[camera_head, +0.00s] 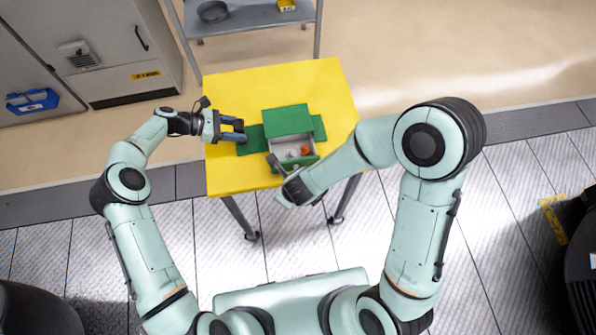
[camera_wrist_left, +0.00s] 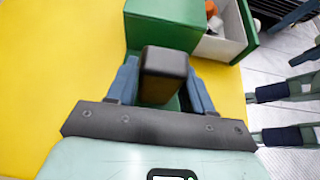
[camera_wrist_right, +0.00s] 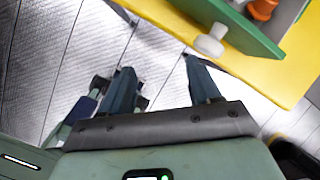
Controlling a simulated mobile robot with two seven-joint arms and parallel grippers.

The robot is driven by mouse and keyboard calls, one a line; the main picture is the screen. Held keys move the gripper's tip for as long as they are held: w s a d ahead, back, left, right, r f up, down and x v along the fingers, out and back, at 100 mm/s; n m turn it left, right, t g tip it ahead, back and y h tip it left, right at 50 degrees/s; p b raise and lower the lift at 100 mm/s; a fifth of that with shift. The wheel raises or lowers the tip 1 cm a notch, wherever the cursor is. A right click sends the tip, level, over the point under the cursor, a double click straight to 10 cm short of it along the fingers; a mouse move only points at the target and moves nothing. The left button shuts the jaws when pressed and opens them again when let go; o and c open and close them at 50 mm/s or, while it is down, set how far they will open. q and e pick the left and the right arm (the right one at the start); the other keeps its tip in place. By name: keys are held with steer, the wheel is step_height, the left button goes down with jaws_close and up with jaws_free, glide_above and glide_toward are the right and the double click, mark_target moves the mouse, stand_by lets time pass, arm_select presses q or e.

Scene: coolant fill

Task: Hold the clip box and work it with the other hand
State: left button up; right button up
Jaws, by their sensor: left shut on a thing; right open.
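The green clip box (camera_head: 288,120) stands on the yellow table. Its light-walled drawer (camera_head: 281,158) is pulled out towards me, with an orange thing (camera_head: 305,149) and whitish things inside. My left gripper (camera_head: 238,131) is at the box's left side. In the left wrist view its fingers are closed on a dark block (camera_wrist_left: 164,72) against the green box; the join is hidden. My right gripper (camera_wrist_right: 162,82) is open and empty, at the table's front edge near the drawer. In the right wrist view a pale knob (camera_wrist_right: 210,40) on the drawer front lies beyond the fingers, apart from them.
The yellow table (camera_head: 230,90) is bare behind and left of the box. A grey shelf (camera_head: 245,18) with a dark ring and a yellow item stands behind. Grey cabinets (camera_head: 115,55) are at the back left. Open floor lies in front of the table.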

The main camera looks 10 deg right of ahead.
arm_select(q)
steer(key=shift+r, duration=0.1)
arm_select(e)
steer(key=d+r+m+h, duration=0.1)
steer(key=d+r+m, duration=0.2)
steer(key=r+m, duration=0.6)
steer(key=shift+n, duration=0.4)
steer(key=x, duration=0.4)
steer(key=w+x, duration=0.1)
steer(key=x, duration=0.6)
steer(key=shift+w+d, duration=0.25)
steer(key=shift+d, duration=0.15)
steer(key=shift+t, duration=0.3)
steer(key=shift+c, duration=0.3)
jaws_close()
glide_toward(293, 147)
steer(key=x, duration=0.4)
steer(key=shift+s+a+f, duration=0.25)
steer(key=shift+a+f, duration=0.1)
steer(key=shift+f, duration=0.1)
